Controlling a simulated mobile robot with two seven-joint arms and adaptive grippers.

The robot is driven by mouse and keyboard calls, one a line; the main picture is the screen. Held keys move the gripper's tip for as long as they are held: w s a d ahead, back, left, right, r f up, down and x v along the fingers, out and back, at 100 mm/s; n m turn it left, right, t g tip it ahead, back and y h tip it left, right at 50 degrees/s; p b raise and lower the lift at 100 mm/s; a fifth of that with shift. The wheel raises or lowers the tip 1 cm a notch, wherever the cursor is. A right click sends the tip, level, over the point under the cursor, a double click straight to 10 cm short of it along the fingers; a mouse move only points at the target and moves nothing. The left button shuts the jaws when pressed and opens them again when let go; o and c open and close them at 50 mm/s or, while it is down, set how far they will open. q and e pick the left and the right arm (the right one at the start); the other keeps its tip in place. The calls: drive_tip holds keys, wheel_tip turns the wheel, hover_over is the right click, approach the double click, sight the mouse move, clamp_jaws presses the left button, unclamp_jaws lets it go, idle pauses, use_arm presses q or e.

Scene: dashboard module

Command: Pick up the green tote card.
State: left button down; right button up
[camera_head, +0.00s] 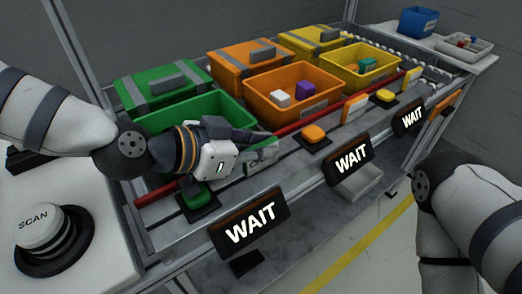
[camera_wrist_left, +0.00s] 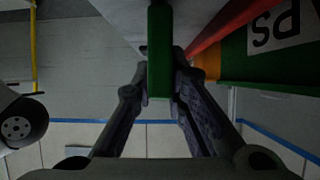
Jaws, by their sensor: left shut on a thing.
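The green tote card (camera_wrist_left: 160,60) shows edge-on as an upright green strip in the left wrist view. It lies between the two fingers of my left gripper (camera_wrist_left: 161,85), which is shut on it. In the head view my left gripper (camera_head: 262,146) is in front of the open green tote (camera_head: 205,112), by the rack's front ledge. The card is mostly hidden by the gripper there. I cannot tell whether the card still touches the ledge. My right arm is at the right edge, with its gripper out of view.
A red rail (camera_head: 300,124) runs along the totes. An orange tote (camera_head: 295,95) and a yellow tote (camera_head: 362,68) stand further along. An orange card (camera_head: 355,107), a green button (camera_head: 198,196) and several WAIT displays (camera_head: 250,222) line the front. A SCAN post (camera_head: 40,228) stands at left.

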sight(262, 145)
use_arm(q)
wheel_tip(262, 145, up, 4)
drive_tip(key=shift+s+d+f+p, duration=0.1)
drive_tip(key=shift+s+p, duration=0.05)
drive_tip(key=shift+p, duration=0.25)
drive_tip(key=s+d+r+p, duration=0.3)
drive_tip(key=s+d+r, duration=0.3)
drive_tip(key=s, duration=0.6)
wheel_tip(262, 145, up, 3)
drive_tip(key=shift+f, duration=0.1)
use_arm(e)
drive_tip(key=w+r+t, duration=0.1)
drive_tip(key=w+r, duration=0.3)
drive_tip(key=shift+r+t, duration=0.3)
use_arm(q)
drive_tip(key=shift+d, duration=0.15)
use_arm(e)
drive_tip(key=shift+w, duration=0.1)
